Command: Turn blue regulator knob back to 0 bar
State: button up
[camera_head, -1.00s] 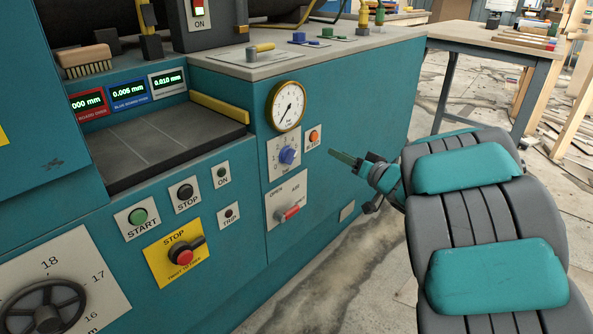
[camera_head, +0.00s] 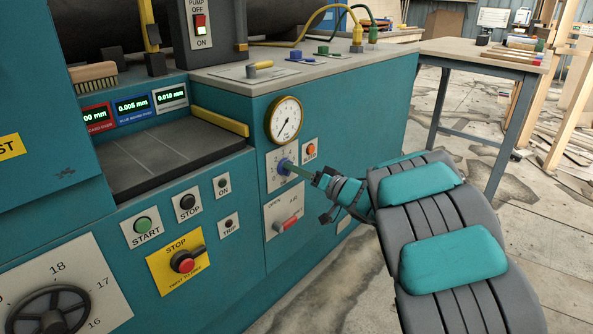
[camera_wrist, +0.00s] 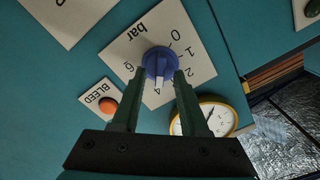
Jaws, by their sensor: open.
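The blue regulator knob (camera_head: 284,167) sits on a white dial plate on the teal machine front, below the round pressure gauge (camera_head: 285,120). In the wrist view the knob (camera_wrist: 159,63) shows between the tips of my gripper (camera_wrist: 160,75), with a finger on each side. I cannot tell whether the fingers touch it. The knob's white mark points toward the gripper, near the 4 on the scale; the 0 lies at the plate's far side in that view. My gripper (camera_head: 292,169) is open and reaches the knob from the right in the head view.
The orange bleed button (camera_head: 310,151) is just right of the knob; it also shows in the wrist view (camera_wrist: 108,105). The red-handled air lever (camera_head: 287,224) is below. The gauge (camera_wrist: 217,117) lies beside a finger in the wrist view. Open floor is right of the machine.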

jog(key=shift+w+a, duration=0.1)
grip_shut()
dwell(0.3)
